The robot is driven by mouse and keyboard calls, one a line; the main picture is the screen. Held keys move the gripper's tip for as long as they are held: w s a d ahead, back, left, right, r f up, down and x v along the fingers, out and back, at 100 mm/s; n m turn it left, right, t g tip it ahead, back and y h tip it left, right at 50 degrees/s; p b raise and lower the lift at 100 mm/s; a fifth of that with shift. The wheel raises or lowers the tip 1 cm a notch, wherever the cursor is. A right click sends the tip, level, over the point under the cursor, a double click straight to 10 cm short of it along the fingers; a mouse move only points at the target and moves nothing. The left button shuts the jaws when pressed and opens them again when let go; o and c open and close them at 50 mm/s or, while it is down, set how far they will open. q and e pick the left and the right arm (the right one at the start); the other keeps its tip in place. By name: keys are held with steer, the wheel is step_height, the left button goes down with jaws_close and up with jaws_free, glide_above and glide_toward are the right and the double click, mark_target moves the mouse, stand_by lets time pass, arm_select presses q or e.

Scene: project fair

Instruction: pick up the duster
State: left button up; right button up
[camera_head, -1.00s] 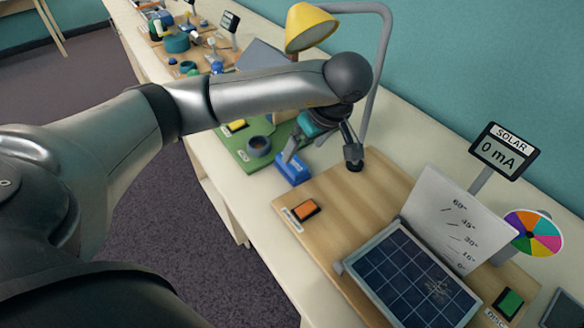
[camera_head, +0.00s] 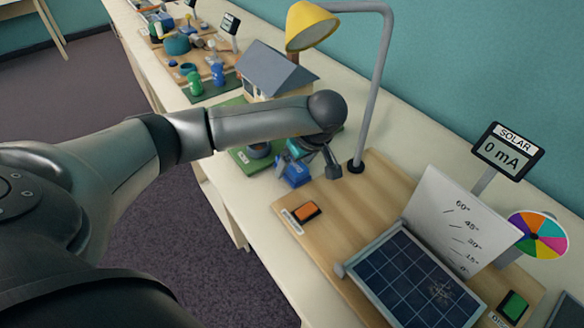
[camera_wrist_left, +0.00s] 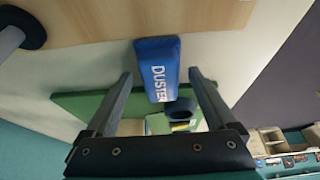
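The duster (camera_head: 294,175) is a blue block with white lettering. It lies on the pale table between the wooden board and the green board. In the left wrist view the duster (camera_wrist_left: 157,66) lies between the fingertips of my left gripper (camera_wrist_left: 159,76), with a gap on both sides. In the head view my left gripper (camera_head: 309,164) is open and low over the duster, its fingers partly covering it. I cannot tell its exact height above the table. My right gripper is not in view.
The wooden board (camera_head: 350,210) carries an orange switch (camera_head: 307,211), a solar panel (camera_head: 411,278) and a lamp post (camera_head: 373,110). A green board (camera_head: 241,156) with a cup (camera_head: 259,150) and a model house (camera_head: 272,70) stand close beyond the duster.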

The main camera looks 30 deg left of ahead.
mark_target(295, 166)
arm_select(q)
jaws_close()
stand_by(0.5)
steer(key=shift+r, duration=0.1)
steer(key=shift+r, duration=0.25)
step_height(295, 166, up, 3)
steer(key=shift+s+r, duration=0.1)
steer(key=s+a, duration=0.3)
steer(key=s, duration=0.5)
steer(key=s+a, duration=0.3)
steer(key=s, duration=0.5)
steer(key=shift+s+a+f, duration=0.2)
steer(key=shift+s+a, duration=0.05)
steer(key=shift+a, duration=0.15)
